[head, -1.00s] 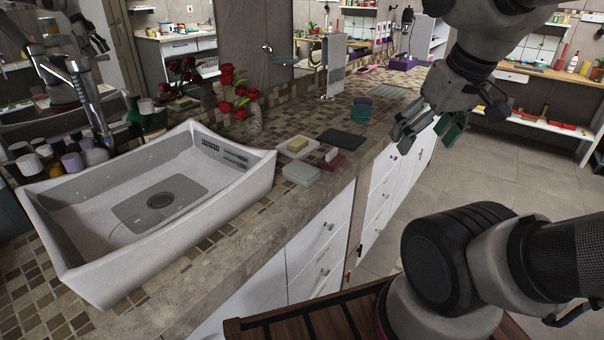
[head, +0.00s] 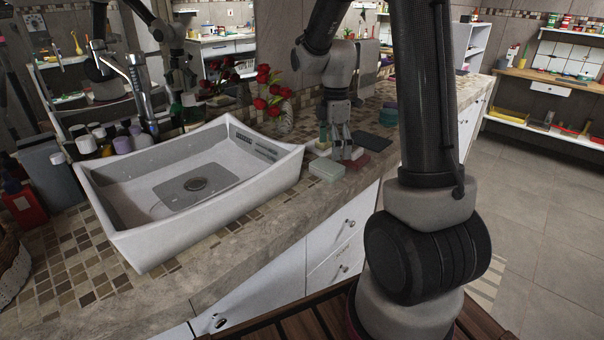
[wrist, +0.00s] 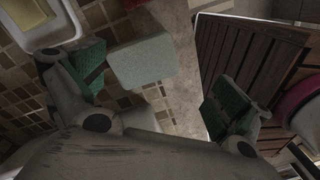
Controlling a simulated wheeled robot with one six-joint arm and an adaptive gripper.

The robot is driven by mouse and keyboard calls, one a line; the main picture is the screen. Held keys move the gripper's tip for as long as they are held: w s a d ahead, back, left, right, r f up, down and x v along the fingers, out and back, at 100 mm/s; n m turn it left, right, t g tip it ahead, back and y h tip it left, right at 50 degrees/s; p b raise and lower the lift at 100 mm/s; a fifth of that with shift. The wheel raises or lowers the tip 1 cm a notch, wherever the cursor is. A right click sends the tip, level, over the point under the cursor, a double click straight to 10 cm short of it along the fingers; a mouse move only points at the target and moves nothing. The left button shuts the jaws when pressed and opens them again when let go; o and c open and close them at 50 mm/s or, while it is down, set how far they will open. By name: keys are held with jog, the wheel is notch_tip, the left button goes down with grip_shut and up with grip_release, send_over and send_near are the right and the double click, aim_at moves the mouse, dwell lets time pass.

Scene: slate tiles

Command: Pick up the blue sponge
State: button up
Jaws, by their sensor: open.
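The blue sponge (head: 327,169) is a pale blue-green block lying flat on the counter, right of the sink and near the front edge. It also shows in the wrist view (wrist: 143,62), in the upper middle between the finger pads. My gripper (head: 337,150) points down over the counter, just behind the sponge in the head view. In the wrist view my gripper (wrist: 152,88) is open, with its green-padded fingers wide apart and nothing held. I cannot tell its exact height above the sponge.
A white sink (head: 122,215) stands close on the left. A dark red block (head: 356,160) and a whitish dish (head: 318,149) lie close to the gripper. A dark flat mat (head: 372,144) lies behind. Red roses (head: 268,92) stand at the back.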

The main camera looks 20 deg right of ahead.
aim_at(327, 165)
jog(key=n, duration=0.1)
jog(key=w+r+n, duration=0.1)
jog(key=shift+w+a+n+t, duration=0.3)
jog(key=shift+a, duration=0.05)
jog(key=shift+w+a+n, duration=0.15)
jog(key=shift+w+n, duration=0.15)
jog(key=shift+n, duration=1.6)
jog(key=shift+f, duration=0.1)
jog(key=f, duration=0.7)
jog(key=shift+s+f, duration=0.2)
jog(key=shift+f, duration=0.1)
jog(key=shift+c, duration=0.2)
jog(key=c, duration=0.5)
jog(key=shift+c, duration=0.2)
